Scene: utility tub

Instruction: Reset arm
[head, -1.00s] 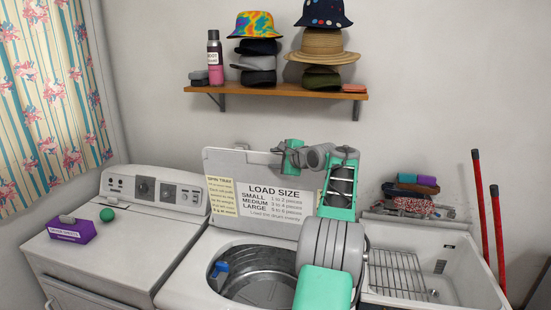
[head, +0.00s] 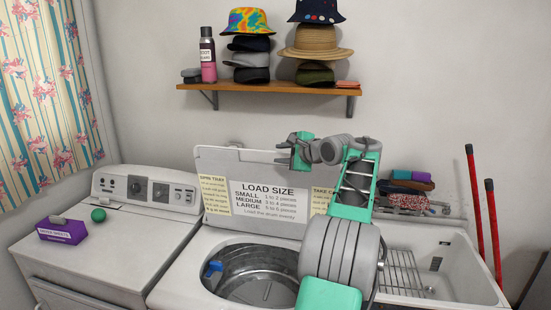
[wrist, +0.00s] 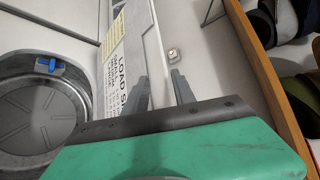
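My gripper (head: 282,151) is raised in front of the open washer lid (head: 213,172), its fingers pointing left in the head view. The lid carries a "LOAD SIZE" label, which also shows beyond the fingers in the wrist view.
A wooden shelf (head: 260,88) with hats and a spray can (head: 207,60) is above the gripper. A dryer (head: 130,225) at left holds a purple box (head: 62,233) and green ball (head: 98,215). A utility sink (head: 450,270) and folded cloths (head: 405,188) are at right.

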